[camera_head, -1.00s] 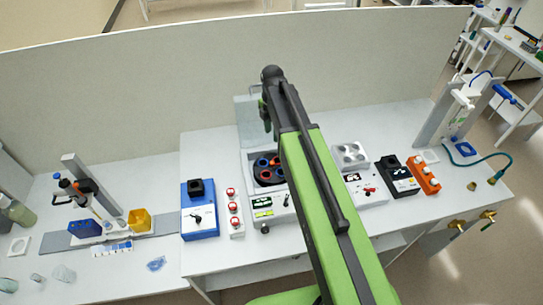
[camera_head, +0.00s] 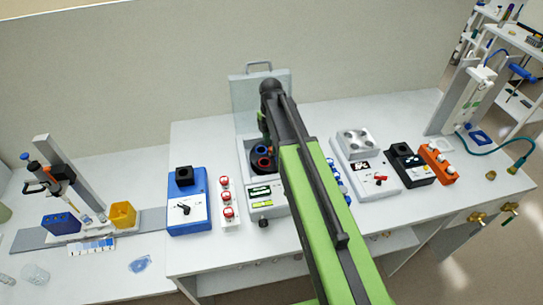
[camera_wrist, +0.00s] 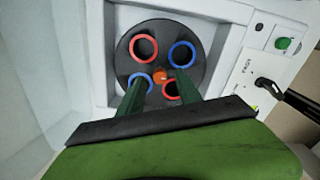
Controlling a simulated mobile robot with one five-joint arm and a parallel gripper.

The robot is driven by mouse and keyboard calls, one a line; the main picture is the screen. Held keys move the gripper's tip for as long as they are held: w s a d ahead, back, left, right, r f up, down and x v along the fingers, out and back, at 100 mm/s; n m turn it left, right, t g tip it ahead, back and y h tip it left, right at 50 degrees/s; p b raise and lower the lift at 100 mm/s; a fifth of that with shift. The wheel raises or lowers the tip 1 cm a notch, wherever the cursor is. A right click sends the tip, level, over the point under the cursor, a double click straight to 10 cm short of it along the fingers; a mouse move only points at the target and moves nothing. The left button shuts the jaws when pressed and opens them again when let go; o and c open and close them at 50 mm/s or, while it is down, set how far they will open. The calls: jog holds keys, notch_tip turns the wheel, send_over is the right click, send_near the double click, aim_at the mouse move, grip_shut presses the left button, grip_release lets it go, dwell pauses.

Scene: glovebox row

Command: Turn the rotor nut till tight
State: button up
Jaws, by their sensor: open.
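The centrifuge (camera_head: 265,210) stands open on the bench in the head view, its clear lid (camera_head: 246,94) raised behind it. Its dark round rotor (camera_wrist: 125,58) shows in the wrist view, with red and blue rings around its holes. The small orange rotor nut (camera_wrist: 159,76) is at the rotor's centre. My gripper (camera_wrist: 159,82) is over the rotor, its two green fingers apart, one on each side of the nut in the picture. I cannot tell whether the fingers touch it or how high they are.
A white device with a control panel (camera_head: 380,172), a black block (camera_head: 411,165) and an orange rack (camera_head: 438,163) stand right. The raised lid is close behind my wrist.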

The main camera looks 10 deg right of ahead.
jog(key=shift+f+b, duration=0.3)
jog(key=shift+f, duration=0.5)
jog(key=shift+r, duration=0.1)
grip_shut()
jog(key=shift+m, duration=0.6)
